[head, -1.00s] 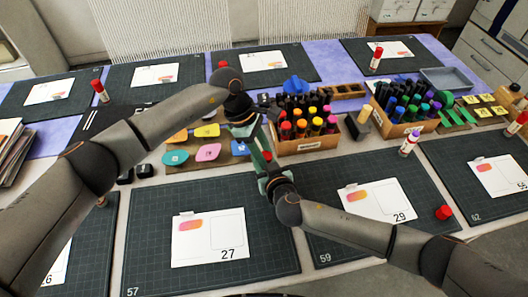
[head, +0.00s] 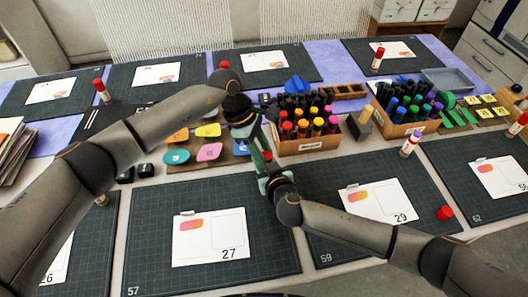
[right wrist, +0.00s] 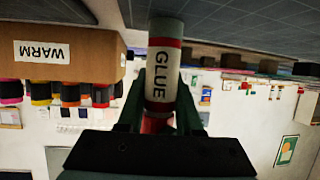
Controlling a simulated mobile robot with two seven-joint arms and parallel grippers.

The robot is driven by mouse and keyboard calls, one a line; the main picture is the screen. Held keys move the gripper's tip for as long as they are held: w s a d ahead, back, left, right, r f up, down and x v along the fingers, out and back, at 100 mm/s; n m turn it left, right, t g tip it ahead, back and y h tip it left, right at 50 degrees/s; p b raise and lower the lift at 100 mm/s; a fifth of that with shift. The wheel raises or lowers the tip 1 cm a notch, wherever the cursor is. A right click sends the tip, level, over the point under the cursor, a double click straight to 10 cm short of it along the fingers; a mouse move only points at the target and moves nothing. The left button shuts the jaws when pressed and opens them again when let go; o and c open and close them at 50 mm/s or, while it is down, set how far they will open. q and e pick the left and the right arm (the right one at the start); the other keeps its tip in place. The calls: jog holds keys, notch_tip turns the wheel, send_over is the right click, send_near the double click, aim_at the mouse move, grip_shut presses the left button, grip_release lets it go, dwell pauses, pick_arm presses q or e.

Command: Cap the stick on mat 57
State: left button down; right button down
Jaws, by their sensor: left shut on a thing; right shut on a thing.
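Mat 57 (head: 150,240) lies at the front left with a white card numbered 27 (head: 209,238) on it. My right gripper (head: 268,178) is shut on a glue stick above the mat's far right corner. In the right wrist view the glue stick (right wrist: 163,75), white with red bands and "GLUE" lettering, stands between the fingers. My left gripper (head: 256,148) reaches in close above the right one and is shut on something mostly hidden. A small red piece (head: 267,157) shows beside its fingertips and looks like the cap. Whether cap and stick touch, I cannot tell.
A wooden box of dark markers with warm-coloured ends (head: 308,142) stands just behind the grippers. Coloured tags (head: 208,152) lie on a board to its left. On mat 59 (head: 330,245) a loose red cap (head: 445,213) lies at the right. Mat 57's front is clear.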

pick_arm(q)
jog(key=shift+s+a+f, duration=0.2)
jog(key=shift+f, duration=0.4)
jog(key=shift+s+a+f, duration=0.15)
jog(key=shift+s+f, duration=0.05)
jog(key=shift+f, duration=0.4)
pick_arm(e)
jog(key=shift+w+a+r, duration=0.15)
jog(key=shift+a+r, duration=0.2)
jog(key=shift+r, duration=0.2)
pick_arm(q)
jog(key=c, duration=0.8)
grip_release()
jog(key=shift+c, duration=0.2)
pick_arm(e)
jog(key=shift+w+d+f, duration=0.15)
jog(key=shift+d, duration=0.2)
pick_arm(q)
jog(key=v, duration=0.4)
jog(key=shift+w, duration=0.1)
pick_arm(e)
jog(key=shift+f, duration=0.2)
pick_arm(q)
jog(key=shift+r, duration=0.1)
